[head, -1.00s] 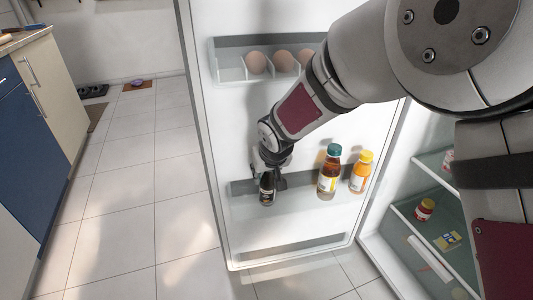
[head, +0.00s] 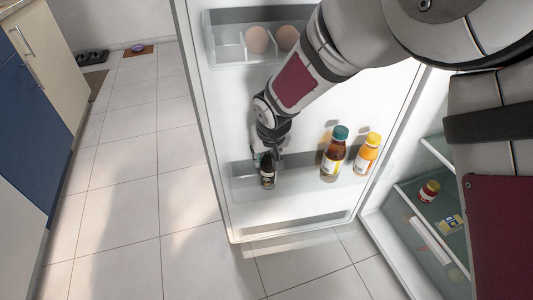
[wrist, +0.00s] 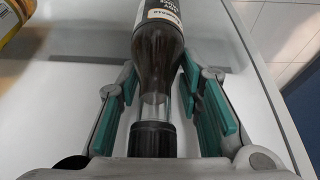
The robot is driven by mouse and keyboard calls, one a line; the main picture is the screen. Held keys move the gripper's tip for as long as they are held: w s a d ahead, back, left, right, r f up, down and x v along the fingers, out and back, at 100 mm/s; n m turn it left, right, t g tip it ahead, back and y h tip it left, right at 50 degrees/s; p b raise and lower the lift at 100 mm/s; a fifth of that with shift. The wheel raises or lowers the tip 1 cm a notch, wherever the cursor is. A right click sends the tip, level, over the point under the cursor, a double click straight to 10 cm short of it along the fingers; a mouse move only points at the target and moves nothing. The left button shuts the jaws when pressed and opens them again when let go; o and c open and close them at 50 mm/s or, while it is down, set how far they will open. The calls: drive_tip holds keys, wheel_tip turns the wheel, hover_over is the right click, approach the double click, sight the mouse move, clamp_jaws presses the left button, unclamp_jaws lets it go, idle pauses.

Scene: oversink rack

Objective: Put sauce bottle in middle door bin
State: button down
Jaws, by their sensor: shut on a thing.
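The dark sauce bottle (head: 267,172) stands about upright at the left part of the middle door bin (head: 300,186), a clear-fronted shelf on the open fridge door. Its base is level with the bin; I cannot tell whether it touches the bin floor. My gripper (head: 267,153) is over the bottle's top. In the wrist view the bottle (wrist: 158,50), with its black cap and pale label, lies between the teal finger pads of my gripper (wrist: 160,92), which is shut on it.
An amber bottle with a teal cap (head: 333,156) and an orange bottle with a yellow cap (head: 367,155) stand in the bin's right part. An egg rack (head: 228,52) is above. Fridge shelves (head: 420,200) are at right. Open tiled floor (head: 120,200) lies left.

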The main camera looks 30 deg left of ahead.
drive_tip(key=c, duration=1.1)
unclamp_jaws()
drive_tip(key=shift+p+v, duration=1.85)
drive_tip(key=shift+v, duration=4.25)
